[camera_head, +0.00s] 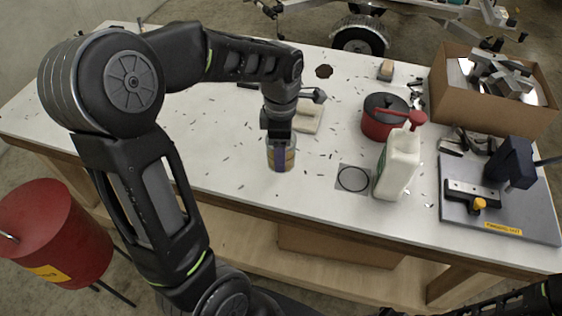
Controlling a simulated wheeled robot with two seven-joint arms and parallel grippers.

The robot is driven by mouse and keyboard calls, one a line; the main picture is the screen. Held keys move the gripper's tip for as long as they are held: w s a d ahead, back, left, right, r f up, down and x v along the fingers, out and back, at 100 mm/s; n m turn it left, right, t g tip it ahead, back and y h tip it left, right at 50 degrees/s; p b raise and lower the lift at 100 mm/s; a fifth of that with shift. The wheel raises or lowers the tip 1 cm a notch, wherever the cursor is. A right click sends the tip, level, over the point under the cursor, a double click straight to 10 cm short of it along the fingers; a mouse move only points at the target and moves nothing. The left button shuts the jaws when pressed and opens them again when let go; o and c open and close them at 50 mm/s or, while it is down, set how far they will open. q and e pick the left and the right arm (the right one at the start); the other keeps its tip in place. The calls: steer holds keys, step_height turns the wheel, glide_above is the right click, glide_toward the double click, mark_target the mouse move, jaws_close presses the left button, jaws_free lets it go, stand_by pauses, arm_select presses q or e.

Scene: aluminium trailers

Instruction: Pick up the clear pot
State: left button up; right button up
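The clear pot (290,159) is a small see-through jar with brownish contents. It stands near the front edge of the white table. My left gripper (280,158) points down over the pot, and a dark finger shows in front of the pot's middle. The other finger is hidden, so I cannot tell whether the gripper is open or shut on the pot. My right gripper is out of view; only a piece of dark arm shows at the bottom right.
A white jug (399,163) stands to the right beside a black ring mark (353,179). Behind it are a red pot (379,127) and a cardboard box (465,105) of metal parts. A grey plate (455,217) with a clamp lies far right. The table's left is mostly clear.

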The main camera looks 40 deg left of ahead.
arm_select(q)
steer(key=shift+r, duration=1.9)
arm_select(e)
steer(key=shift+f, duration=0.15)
